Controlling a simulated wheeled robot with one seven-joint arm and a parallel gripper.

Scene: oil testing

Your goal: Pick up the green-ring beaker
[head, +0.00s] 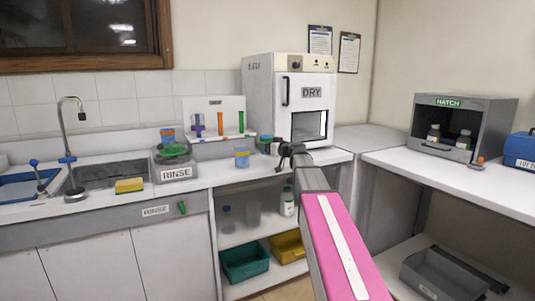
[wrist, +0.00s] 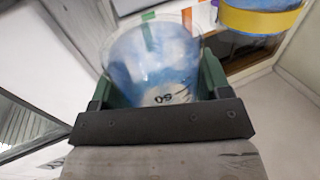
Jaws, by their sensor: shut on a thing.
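My gripper (head: 281,153) is at the counter in front of the white DRY cabinet. In the wrist view, my gripper (wrist: 158,76) is shut on a clear, bluish beaker (wrist: 165,55), with dark green parts on both sides of it. Dark markings with a 50 show on its near part. In the head view the beaker with green (head: 265,143) is small and partly hidden by the gripper. I cannot tell whether its base touches the counter.
Behind are a rack of coloured tubes (head: 215,115) and the DRY cabinet (head: 262,90). The right counter (head: 450,180) has free room.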

